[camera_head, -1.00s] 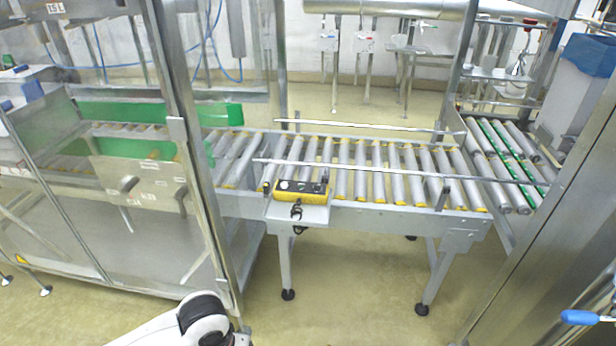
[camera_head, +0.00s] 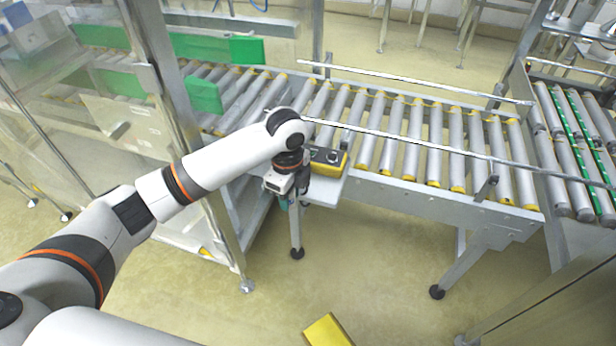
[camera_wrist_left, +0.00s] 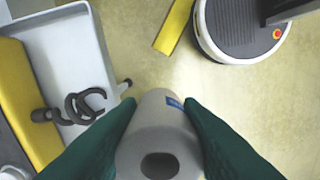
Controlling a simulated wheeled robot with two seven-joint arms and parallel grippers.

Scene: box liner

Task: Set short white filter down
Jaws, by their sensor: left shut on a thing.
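My left gripper (camera_head: 290,203) hangs at the front edge of the conveyor, beside the small metal shelf (camera_head: 325,188). In the left wrist view its two green fingers (camera_wrist_left: 160,108) are shut on the short white filter (camera_wrist_left: 158,135), a pale cylinder with a dark round hole in its near end and a blue mark. The filter is above the floor, just right of the shelf in that view, apart from the shelf's surface. In the head view the filter is hidden or too small to make out. My right gripper is not in view.
A yellow control box (camera_head: 328,160) sits on the shelf, and a black hook (camera_wrist_left: 85,105) is at the shelf's edge. The roller conveyor (camera_head: 430,140) runs behind. A yellow piece (camera_head: 327,330) shows low in front. Open floor lies below the gripper.

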